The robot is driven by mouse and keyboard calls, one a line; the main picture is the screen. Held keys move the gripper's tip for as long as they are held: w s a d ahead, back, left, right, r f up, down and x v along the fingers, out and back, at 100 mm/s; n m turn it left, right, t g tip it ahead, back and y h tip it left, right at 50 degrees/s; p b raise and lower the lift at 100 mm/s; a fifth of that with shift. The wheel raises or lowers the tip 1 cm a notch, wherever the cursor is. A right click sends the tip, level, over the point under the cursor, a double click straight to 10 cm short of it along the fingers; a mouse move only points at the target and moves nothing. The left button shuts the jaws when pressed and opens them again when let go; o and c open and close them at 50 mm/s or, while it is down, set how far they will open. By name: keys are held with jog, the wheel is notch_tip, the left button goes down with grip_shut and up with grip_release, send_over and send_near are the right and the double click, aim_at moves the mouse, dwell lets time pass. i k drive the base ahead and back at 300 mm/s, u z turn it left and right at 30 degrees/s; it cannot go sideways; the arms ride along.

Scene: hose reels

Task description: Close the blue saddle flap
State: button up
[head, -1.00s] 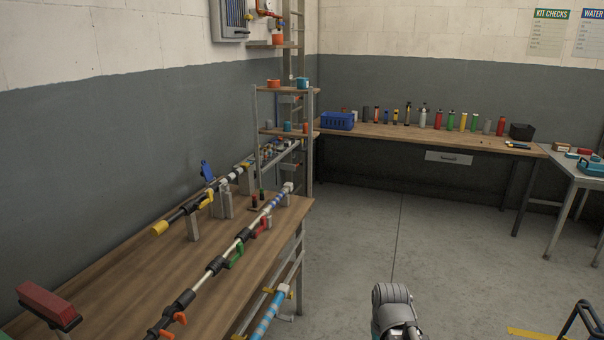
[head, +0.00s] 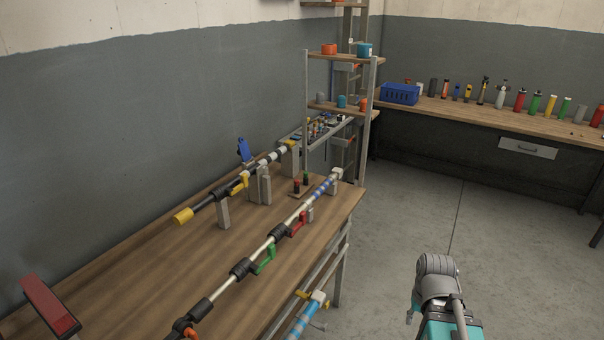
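The blue saddle flap (head: 244,150) stands raised, tilted up and open, on the back pipe (head: 203,202) near the wall. The pipe is dark and pale with a yellow end cap and a yellow lever, and it rests on grey supports on the wooden bench. Only a grey and teal part of my own arm shows at the lower right of the head view, over the floor and well apart from the flap. My gripper's fingers are not visible.
A front pipe (head: 257,252) with green, red and orange levers runs along the wooden bench (head: 140,285), between the bench's front edge and the flap. A red-topped block (head: 50,305) is at lower left. A shelf rack (head: 345,108) stands behind. Floor to the right is clear.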

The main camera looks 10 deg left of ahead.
aim_at(243, 151)
jog(key=z, duration=0.05)
jog(key=i, duration=0.9)
jog(key=u, duration=0.9)
